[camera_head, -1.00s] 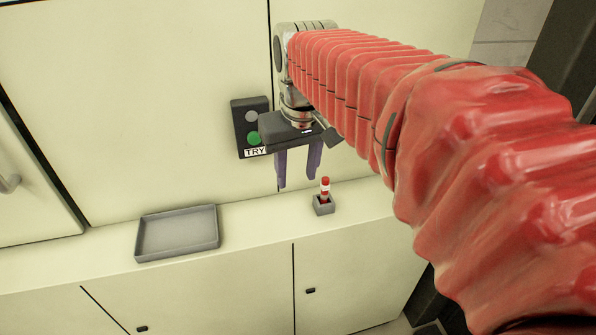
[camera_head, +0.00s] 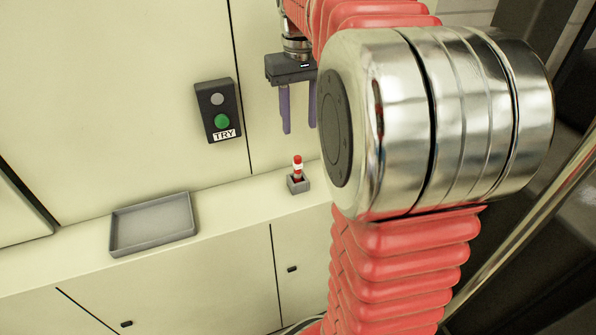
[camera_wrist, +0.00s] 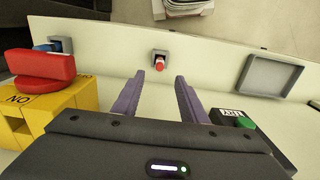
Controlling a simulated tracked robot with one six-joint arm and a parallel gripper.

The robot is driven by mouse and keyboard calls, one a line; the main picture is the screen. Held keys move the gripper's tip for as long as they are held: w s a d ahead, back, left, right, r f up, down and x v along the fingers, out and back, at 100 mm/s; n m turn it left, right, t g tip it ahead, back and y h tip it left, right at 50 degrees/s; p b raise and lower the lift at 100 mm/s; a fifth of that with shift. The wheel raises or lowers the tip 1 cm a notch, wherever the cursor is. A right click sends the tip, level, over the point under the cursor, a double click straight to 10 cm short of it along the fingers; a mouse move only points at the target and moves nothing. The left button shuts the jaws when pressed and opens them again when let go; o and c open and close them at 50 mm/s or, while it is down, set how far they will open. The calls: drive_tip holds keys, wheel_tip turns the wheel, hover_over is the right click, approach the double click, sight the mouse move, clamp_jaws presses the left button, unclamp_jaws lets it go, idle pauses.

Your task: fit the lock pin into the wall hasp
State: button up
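A pin with red and white bands (camera_head: 298,165) stands upright in a small grey holder (camera_head: 299,185) on the ledge; I take it for the lock pin. Its red top also shows in the wrist view (camera_wrist: 160,66). My gripper (camera_head: 300,130) is open and empty, its two purple fingers pointing down above the pin. In the wrist view the pin shows between and beyond the fingertips (camera_wrist: 160,75). No wall hasp is clear to me; a yellow box (camera_wrist: 45,112) with a red handle-like part (camera_wrist: 42,72) is at the left of the wrist view.
A grey tray (camera_head: 152,225), seemingly empty, lies on the ledge left of the pin. A dark panel (camera_head: 219,110) with a green button and a TRY label is on the wall. A second grey holder with something blue (camera_wrist: 60,45) is near the yellow box.

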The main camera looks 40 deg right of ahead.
sight(299, 159)
drive_tip(key=shift+f, duration=4.3)
drive_tip(key=shift+f, duration=2.6)
drive_tip(key=shift+c, duration=0.4)
clamp_jaws()
